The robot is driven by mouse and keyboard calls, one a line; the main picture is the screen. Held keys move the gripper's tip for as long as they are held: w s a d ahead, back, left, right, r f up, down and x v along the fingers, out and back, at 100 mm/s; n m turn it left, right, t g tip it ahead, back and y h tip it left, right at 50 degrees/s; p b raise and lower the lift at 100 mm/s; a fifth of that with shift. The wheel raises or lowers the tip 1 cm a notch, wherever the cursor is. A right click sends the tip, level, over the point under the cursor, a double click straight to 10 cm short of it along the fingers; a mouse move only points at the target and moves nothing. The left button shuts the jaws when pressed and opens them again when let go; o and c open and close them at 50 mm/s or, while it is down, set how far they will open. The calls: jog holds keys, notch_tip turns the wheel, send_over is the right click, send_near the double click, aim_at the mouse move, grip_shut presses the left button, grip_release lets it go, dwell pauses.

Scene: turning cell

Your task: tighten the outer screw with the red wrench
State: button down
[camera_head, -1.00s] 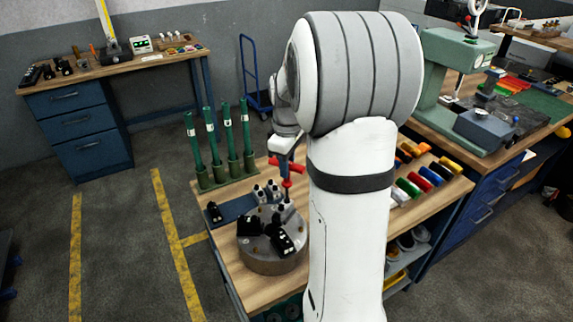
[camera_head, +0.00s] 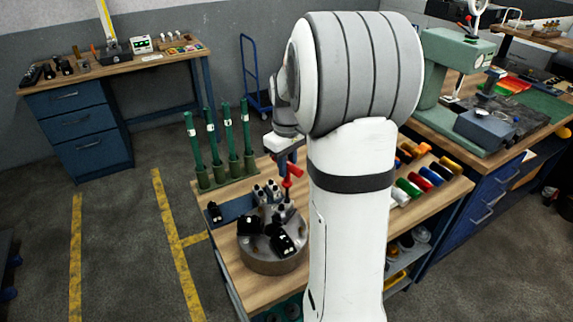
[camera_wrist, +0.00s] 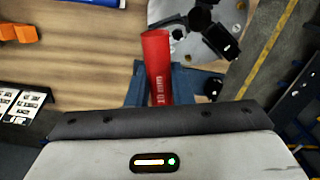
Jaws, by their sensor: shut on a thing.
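The red wrench (camera_head: 294,170) has a T-shaped form and is held over the round grey chuck (camera_head: 270,262) on the bench. My gripper (camera_head: 287,158) is shut on its red handle. The wrench handle also shows in the wrist view (camera_wrist: 156,62), with white "10 mm" lettering, between my blue fingers (camera_wrist: 163,88). The wrench's lower end meets or stands just above a light jaw at the chuck's far right side. I cannot tell whether it is seated. The outer screw is too small or hidden. Black jaws (camera_head: 284,243) sit on the chuck, also in the wrist view (camera_wrist: 220,40).
Several green posts (camera_head: 231,145) stand at the bench's back left. Coloured handles (camera_head: 427,172) lie to the right, partly behind my arm. A green press (camera_head: 455,60) stands on the right-hand bench. The floor left of the bench is open.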

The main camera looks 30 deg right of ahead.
jog(key=shift+m, duration=0.8)
jog(key=shift+m, duration=1.4)
jog(key=shift+m, duration=1.2)
jog(key=shift+m, duration=1.6)
